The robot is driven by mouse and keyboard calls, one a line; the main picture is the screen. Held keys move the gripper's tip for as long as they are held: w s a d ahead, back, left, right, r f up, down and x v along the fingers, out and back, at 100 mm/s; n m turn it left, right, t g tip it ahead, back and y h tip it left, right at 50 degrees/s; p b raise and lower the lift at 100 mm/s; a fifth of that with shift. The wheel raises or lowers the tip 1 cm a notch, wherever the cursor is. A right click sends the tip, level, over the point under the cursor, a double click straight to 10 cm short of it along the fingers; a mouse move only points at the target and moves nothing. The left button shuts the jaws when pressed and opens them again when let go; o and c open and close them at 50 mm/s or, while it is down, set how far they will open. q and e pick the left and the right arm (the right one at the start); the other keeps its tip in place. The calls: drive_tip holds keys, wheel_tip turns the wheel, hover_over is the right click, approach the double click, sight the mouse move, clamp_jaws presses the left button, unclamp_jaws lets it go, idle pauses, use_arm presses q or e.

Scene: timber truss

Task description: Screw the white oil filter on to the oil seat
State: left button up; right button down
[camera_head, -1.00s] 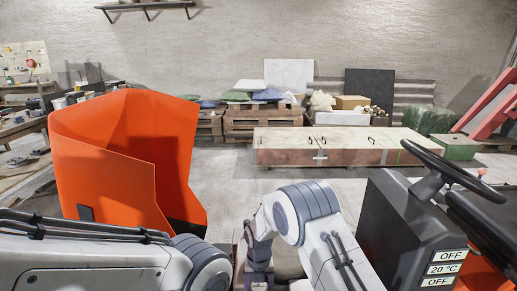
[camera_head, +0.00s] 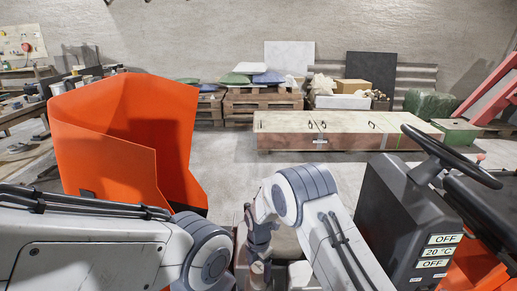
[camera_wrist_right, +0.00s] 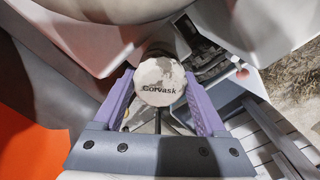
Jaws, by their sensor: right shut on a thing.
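The white oil filter (camera_wrist_right: 158,92) shows in the right wrist view as a round white and grey end marked "Corvask". My right gripper (camera_wrist_right: 160,78) has its purple fingers on both sides of the filter and is shut on it. In the head view my right gripper (camera_head: 259,247) is low in the middle, partly hidden by its own arm. My left arm crosses the lower left of the head view, but its gripper is not seen. The oil seat cannot be made out; whether the filter touches it cannot be told.
A curved orange panel (camera_head: 125,150) stands at the left. A dark console (camera_head: 405,225) and a steering wheel (camera_head: 450,158) are close on the right. A long low chest (camera_head: 330,140) and pallets (camera_head: 262,104) stand at the back, with free floor before them.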

drive_tip(key=shift+s+f+m, duration=0.1)
drive_tip(key=shift+m, duration=1)
drive_tip(key=m, duration=0.8)
drive_tip(key=shift+p, duration=0.3)
drive_tip(key=m, duration=0.4)
drive_tip(key=shift+m, duration=0.4)
drive_tip(key=m, duration=0.5)
drive_tip(key=shift+f, duration=0.1)
unclamp_jaws()
